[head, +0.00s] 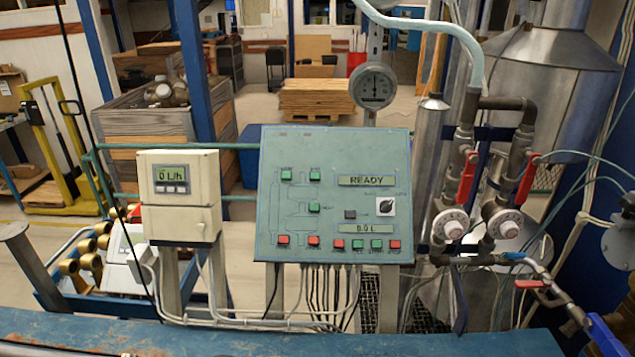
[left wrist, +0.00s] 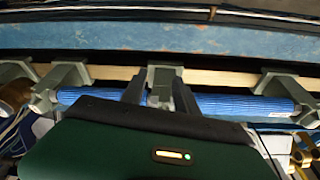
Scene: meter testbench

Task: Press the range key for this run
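The green control panel (head: 335,140) stands upright at the middle of the head view. It has a READY display (head: 367,181), a display that seems to read 0.0 L (head: 366,229), a black rotary knob (head: 386,206) and a dark square key (head: 350,214). Green keys (head: 314,174) sit on its diagram, and red and green keys (head: 338,244) line its lower edge. The key labels are too small to read, so I cannot tell which is the range key. My left gripper (left wrist: 158,88) shows only in the left wrist view, fingers apart and empty, away from the panel. My right gripper is not in view.
A cream meter box (head: 178,194) reading 0 L/h stands left of the panel. Pipes with red-handled valves (head: 467,178) and a round gauge (head: 373,86) are right and behind. A blue bench edge (head: 280,340) runs across the front. A blue ribbed cylinder (left wrist: 235,106) lies in grey brackets.

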